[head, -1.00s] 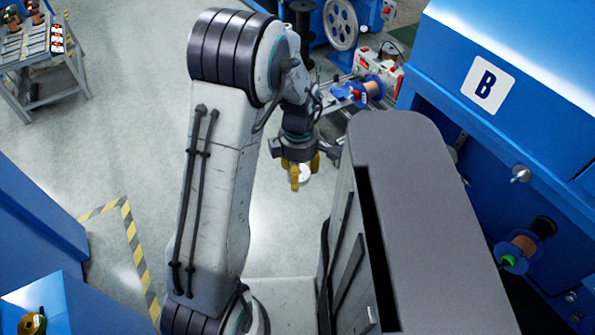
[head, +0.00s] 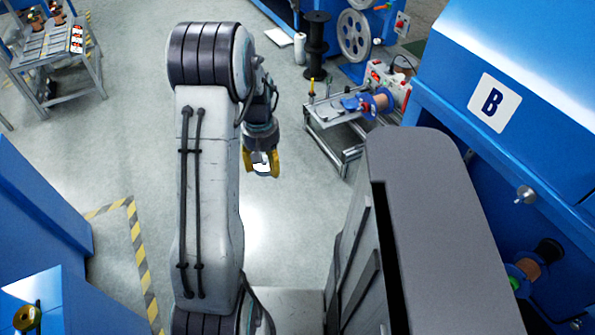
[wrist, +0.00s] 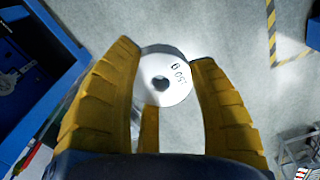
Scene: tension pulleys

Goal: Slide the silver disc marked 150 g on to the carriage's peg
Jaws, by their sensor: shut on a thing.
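The silver disc (wrist: 165,78) is a flat pale ring with a dark centre hole. Its dark marking reads as 150 g, upside down in the wrist view. My gripper (wrist: 168,75) has yellow ribbed fingers shut on the disc, one at each side. In the head view my gripper (head: 262,164) hangs over open floor with a sliver of the pale disc (head: 261,168) between its fingers. I cannot make out the carriage or its peg in either view.
A metal bench (head: 335,119) with a copper spool (head: 381,101) stands right of my gripper. Blue machine B (head: 465,60) fills the right side. A blue cabinet (head: 40,205) is at left. A parts table (head: 55,60) stands far left. Grey floor between is clear.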

